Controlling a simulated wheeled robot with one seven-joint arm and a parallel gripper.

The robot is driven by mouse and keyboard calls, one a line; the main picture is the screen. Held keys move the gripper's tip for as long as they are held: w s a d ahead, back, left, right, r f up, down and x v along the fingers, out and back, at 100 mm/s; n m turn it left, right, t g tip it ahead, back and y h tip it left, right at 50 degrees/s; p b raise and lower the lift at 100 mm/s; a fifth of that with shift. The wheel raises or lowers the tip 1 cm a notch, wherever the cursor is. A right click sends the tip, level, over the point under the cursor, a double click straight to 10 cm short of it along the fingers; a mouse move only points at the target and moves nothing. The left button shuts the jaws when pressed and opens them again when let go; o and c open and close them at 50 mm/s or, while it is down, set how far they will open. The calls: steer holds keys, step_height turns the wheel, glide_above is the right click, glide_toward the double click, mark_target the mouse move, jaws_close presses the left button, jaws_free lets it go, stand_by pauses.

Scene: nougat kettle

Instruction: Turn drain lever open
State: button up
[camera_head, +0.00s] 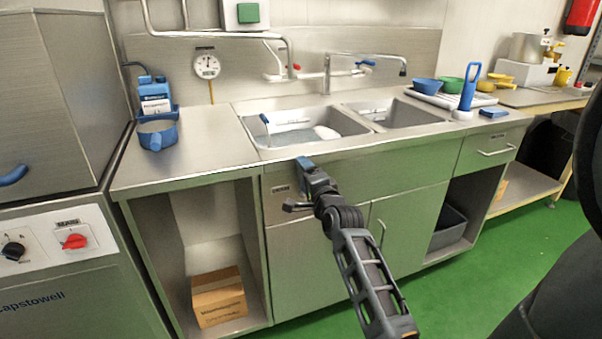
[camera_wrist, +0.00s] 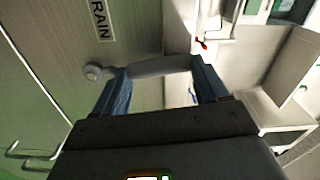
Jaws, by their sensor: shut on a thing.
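The drain lever (camera_wrist: 155,67) is a grey bar with a round knob at its left end in the wrist view. It lies across, between the two blue fingertips of my gripper (camera_wrist: 163,78), on the front of the steel sink cabinet. My gripper is shut on it, with the fingers well apart. In the head view my gripper (camera_head: 306,166) is at the cabinet front, just under the counter edge, and the lever cannot be made out there. The drain label (camera_head: 281,189) is beside it on the panel; it also shows in the wrist view (camera_wrist: 104,20).
The double sink (camera_head: 310,133) is above, its left basin holding water and a white item. Below are cabinet doors and an open bay with a cardboard box (camera_head: 218,297). Green floor is clear in front.

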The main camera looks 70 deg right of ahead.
steer(key=shift+s+d+m+p, duration=0.45)
steer(key=shift+s+m, duration=0.1)
steer(key=shift+m, duration=0.35)
steer(key=o, duration=1.5)
steer(key=p+v, duration=0.1)
steer(key=v, duration=0.7)
steer(key=shift+d, duration=0.1)
